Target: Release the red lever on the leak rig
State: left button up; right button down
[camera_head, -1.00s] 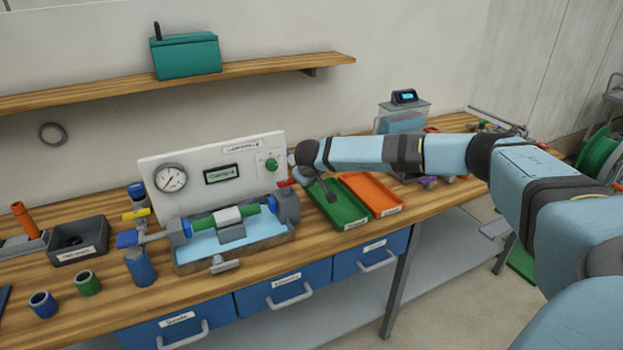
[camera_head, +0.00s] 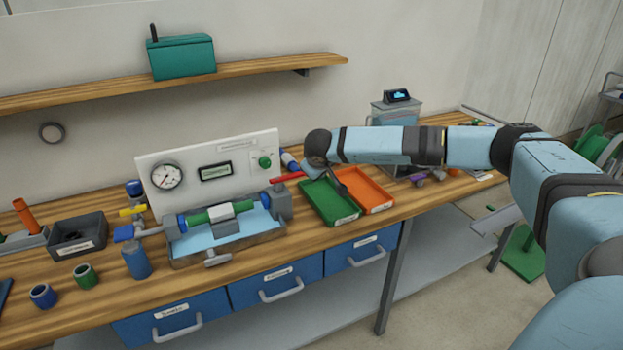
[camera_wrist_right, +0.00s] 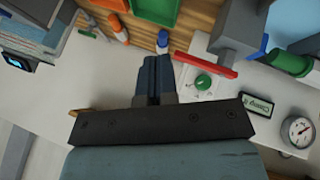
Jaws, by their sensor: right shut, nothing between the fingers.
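The leak rig has a white panel (camera_head: 237,153) with a gauge and green knob, and a green-and-white pipe (camera_head: 222,212) over a blue-lined tray. The red lever (camera_head: 287,177) sits on top of the grey block (camera_head: 281,202) at the pipe's right end, sticking out rightward; the wrist view shows it too (camera_wrist_right: 206,66). My right gripper (camera_head: 340,186) is right of the lever, above the green tray. In the wrist view my right fingers (camera_wrist_right: 156,64) are shut and empty, beside the lever's free end with a small visible gap. My left gripper is out of view.
A green tray (camera_head: 318,212) and an orange tray (camera_head: 368,200) lie right of the rig. A blue cylinder (camera_head: 136,263) and loose rings stand left. A shelf (camera_head: 280,67) hangs above.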

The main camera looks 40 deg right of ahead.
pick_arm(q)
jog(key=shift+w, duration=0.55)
pick_arm(e)
jog(key=s+r, duration=0.1)
jog(key=s+d+r, duration=0.1)
jog(key=r, duration=0.1)
jog(key=shift+r, duration=0.2)
jog(key=shift+d, duration=0.1)
